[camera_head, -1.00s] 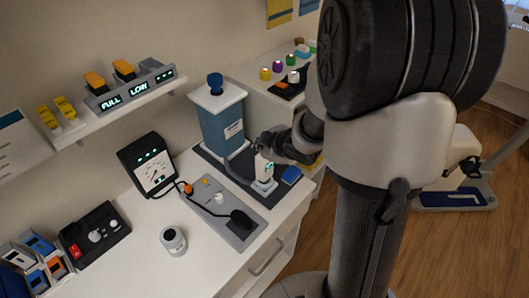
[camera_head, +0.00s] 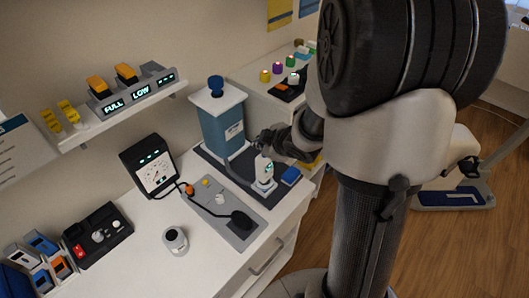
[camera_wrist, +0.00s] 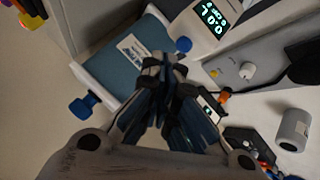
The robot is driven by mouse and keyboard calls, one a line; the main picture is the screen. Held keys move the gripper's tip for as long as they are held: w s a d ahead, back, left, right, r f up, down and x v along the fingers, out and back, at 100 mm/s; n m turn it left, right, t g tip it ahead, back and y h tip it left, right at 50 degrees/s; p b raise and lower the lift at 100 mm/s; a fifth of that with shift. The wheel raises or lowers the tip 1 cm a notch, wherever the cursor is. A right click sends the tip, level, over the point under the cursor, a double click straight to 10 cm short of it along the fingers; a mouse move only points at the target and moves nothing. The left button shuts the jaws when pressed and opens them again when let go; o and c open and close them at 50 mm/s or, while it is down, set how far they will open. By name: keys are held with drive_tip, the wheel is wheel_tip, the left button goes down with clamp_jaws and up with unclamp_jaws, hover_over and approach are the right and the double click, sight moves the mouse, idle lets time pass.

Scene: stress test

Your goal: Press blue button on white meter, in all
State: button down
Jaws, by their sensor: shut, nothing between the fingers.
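The white meter (camera_head: 264,170) stands upright in its cradle on the dark mat, in front of the blue tank, in the head view. A small greenish display shows on it. In the wrist view the white meter (camera_wrist: 192,22) is at the top, with a lit display on a dark screen. In the wrist view my gripper (camera_wrist: 165,68) is shut and empty, with the fingers below and left of the meter.
The blue tank (camera_head: 221,125) with a blue knob stands close behind the meter. A blue block (camera_head: 291,176) is just right of it. A grey panel (camera_head: 205,199) with knobs and a cable lies to the left. A grey cup (camera_head: 175,241) stands on the counter's clear front area.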

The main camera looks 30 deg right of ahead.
wheel_tip(320, 180, up, 5)
drive_tip(key=p, duration=0.5)
idle(0.8)
drive_tip(key=s+a+r+m+g+h+b, duration=0.2)
drive_tip(key=s+a+r+m+h+b, duration=0.15)
drive_tip(key=s+r+m, duration=0.4)
drive_tip(key=s+a+m+g+y+b, duration=0.1)
drive_tip(key=s+a, duration=0.4)
drive_tip(key=s, duration=0.4)
drive_tip(key=s+a+g+y+b, duration=0.1)
drive_tip(key=s+a+y, duration=0.1)
drive_tip(key=s+a, duration=0.3)
drive_tip(key=s, duration=0.4)
drive_tip(key=shift+m+g, duration=0.3)
drive_tip(key=shift+m, duration=0.05)
